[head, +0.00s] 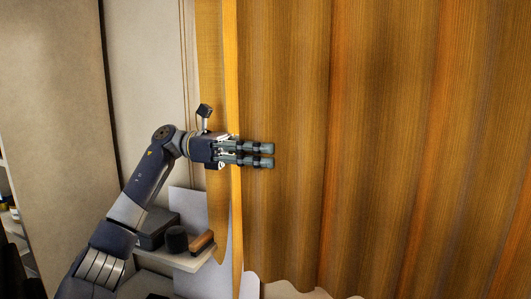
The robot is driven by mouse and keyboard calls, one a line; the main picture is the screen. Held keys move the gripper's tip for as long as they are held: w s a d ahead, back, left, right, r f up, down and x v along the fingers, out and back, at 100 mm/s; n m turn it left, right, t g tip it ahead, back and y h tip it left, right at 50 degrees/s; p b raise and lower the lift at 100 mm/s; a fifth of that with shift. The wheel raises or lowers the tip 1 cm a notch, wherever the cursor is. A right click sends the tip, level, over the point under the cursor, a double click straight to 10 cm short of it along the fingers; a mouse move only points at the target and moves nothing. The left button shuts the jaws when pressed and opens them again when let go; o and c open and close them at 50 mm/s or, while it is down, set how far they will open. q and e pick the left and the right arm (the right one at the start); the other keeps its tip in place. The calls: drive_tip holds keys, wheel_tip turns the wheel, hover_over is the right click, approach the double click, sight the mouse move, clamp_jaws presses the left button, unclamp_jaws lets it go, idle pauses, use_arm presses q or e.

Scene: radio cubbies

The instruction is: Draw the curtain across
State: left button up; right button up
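The curtain (385,120) is orange-brown with vertical folds and fills the right half of the head view. Its lighter left edge (232,60) hangs as an upright strip, with another brown strip to its left. My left gripper (268,155) points right, and its fingers cross in front of that edge and overlap the curtain in the picture. The two fingers lie close together, one above the other, with a thin gap. I cannot tell whether they touch or hold any cloth. My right gripper is not in view.
Below my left wrist is a small shelf (182,262) with a dark box (157,230), a dark cylinder (176,239) and a brown item (202,242). A beige wall panel (55,130) stands at the left. The curtain's wavy hem (300,288) shows at the bottom.

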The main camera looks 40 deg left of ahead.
use_arm(q)
drive_tip(key=v, duration=1.2)
idle(0.6)
